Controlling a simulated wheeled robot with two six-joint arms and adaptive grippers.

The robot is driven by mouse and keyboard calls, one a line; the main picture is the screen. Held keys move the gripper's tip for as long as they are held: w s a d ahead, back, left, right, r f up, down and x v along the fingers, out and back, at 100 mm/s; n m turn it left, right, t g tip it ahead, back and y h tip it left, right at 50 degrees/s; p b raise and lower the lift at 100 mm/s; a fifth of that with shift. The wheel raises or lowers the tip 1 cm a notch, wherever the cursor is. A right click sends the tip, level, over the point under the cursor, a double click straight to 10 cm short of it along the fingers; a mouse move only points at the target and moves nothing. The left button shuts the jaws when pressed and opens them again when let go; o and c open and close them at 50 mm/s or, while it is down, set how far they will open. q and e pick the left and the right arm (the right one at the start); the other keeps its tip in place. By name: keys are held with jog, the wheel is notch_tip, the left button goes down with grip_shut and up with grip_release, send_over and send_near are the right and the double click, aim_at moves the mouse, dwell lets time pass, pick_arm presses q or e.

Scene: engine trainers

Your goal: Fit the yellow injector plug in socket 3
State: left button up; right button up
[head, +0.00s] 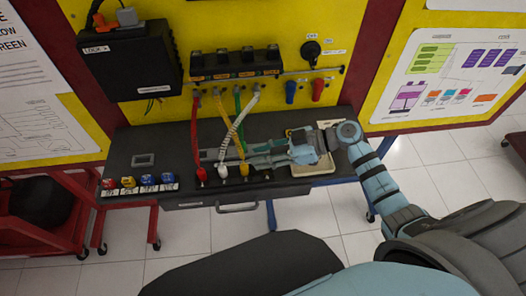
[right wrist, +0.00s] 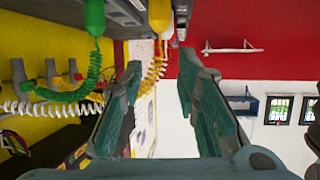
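The yellow injector plug (head: 243,170) stands at the front of the black bench top, right of a white plug (head: 222,171) and a red plug (head: 201,174). My right gripper (head: 207,155) reaches in from the right, low over the bench, fingers pointing left. In the right wrist view its fingers (right wrist: 162,75) are spread and grip nothing; the coiled yellow cord shows in the gap between them. The socket row (head: 235,74) is on the yellow panel; its numbers are unreadable. My left gripper is not in view.
Coiled red, yellow, green and white cords hang from the panel to the bench, close to my right fingers. A pale tray (head: 318,168) lies under my right wrist. Several coloured parts (head: 128,183) stand at the left. The bench's left middle (head: 170,145) is mostly clear.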

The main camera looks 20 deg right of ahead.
jog(key=shift+r+p, duration=0.4)
jog(key=shift+r, duration=0.4)
jog(key=shift+o, duration=0.2)
jog(key=shift+f, duration=0.15)
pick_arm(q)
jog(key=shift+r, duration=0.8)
pick_arm(e)
jog(key=o, duration=0.5)
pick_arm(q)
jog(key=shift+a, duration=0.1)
pick_arm(e)
jog(key=v, duration=1.2)
jog(key=shift+w+a, duration=0.1)
